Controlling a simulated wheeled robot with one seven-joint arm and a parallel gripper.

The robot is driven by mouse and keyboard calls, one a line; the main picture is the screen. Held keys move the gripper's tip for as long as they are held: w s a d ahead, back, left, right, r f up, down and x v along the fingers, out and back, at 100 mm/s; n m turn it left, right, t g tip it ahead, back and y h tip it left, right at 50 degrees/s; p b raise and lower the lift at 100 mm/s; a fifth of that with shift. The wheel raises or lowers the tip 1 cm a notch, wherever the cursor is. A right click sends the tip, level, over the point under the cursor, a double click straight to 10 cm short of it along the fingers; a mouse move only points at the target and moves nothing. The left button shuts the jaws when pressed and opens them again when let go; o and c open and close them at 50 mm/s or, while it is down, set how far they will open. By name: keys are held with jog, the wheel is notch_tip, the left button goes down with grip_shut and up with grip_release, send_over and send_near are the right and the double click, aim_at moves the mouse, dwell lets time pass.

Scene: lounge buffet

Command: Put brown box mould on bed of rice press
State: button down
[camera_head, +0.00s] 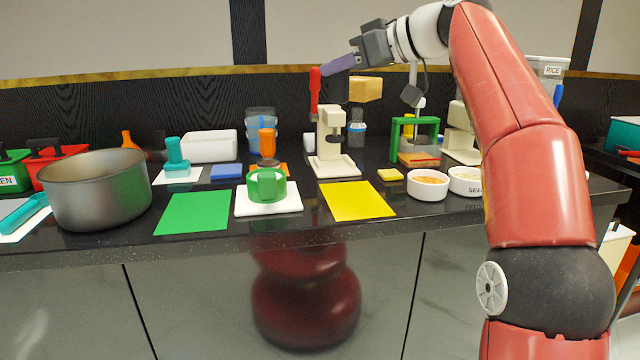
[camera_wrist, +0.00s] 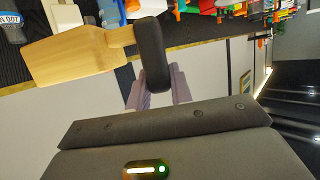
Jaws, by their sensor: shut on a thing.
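The brown box mould (camera_head: 366,89) is a light wooden block with a dark handle (camera_head: 338,89). My gripper (camera_head: 341,65) is shut on that handle and holds the mould in the air. In the wrist view, the gripper's purple fingers (camera_wrist: 158,92) hold the dark handle, with the wooden block (camera_wrist: 75,57) out to the left. A cream press with a red lever (camera_head: 315,92), which I take as the rice press, stands on the counter; its flat bed (camera_head: 334,168) looks empty. The mould appears above and right of this press; its depth relation is unclear.
A green frame (camera_head: 414,128) stands right of the press, with another cream device (camera_head: 460,135) partly behind my arm. White bowls (camera_head: 428,185) stand in front. A yellow mat (camera_head: 357,201) and a white board with a green mould (camera_head: 267,190) lie nearer the edge.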

notch_tip(320, 180, down, 20)
jog(key=b, duration=0.8)
jog(key=shift+d+r+b, duration=0.1)
jog(key=shift+r+b, duration=0.1)
jog(key=shift+b, duration=0.15)
jog(key=shift+f, duration=0.1)
jog(key=c, duration=1.3)
grip_release()
jog(key=shift+o, duration=0.2)
jog(key=shift+s+d+r, duration=0.1)
jog(key=shift+r, duration=0.1)
jog(key=v, duration=1.1)
jog(key=shift+s+d, duration=0.2)
jog(key=shift+d, duration=0.15)
